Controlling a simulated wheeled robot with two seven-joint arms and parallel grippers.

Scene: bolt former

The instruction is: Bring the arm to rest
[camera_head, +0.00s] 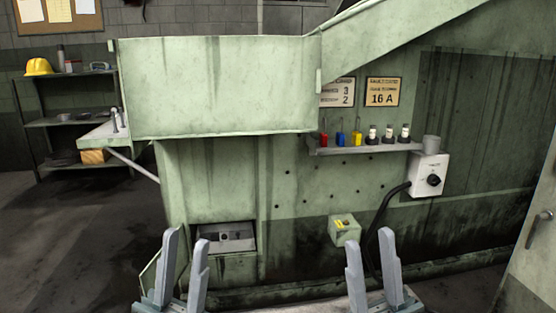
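My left gripper (184,268) is at the bottom of the head view, left of centre. Its two grey fingers point up and stand apart with nothing between them. My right gripper (373,271) is at the bottom, right of centre. Its fingers also point up, apart and empty. Both grippers are in front of the pale green bolt former (220,85) and appear clear of its front panel. The arm links behind the grippers are out of the picture.
A white switch box (428,175) with a black cable sits below right. A small yellow-topped box (344,229) juts out near my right gripper. A shelf (80,120) stands at left.

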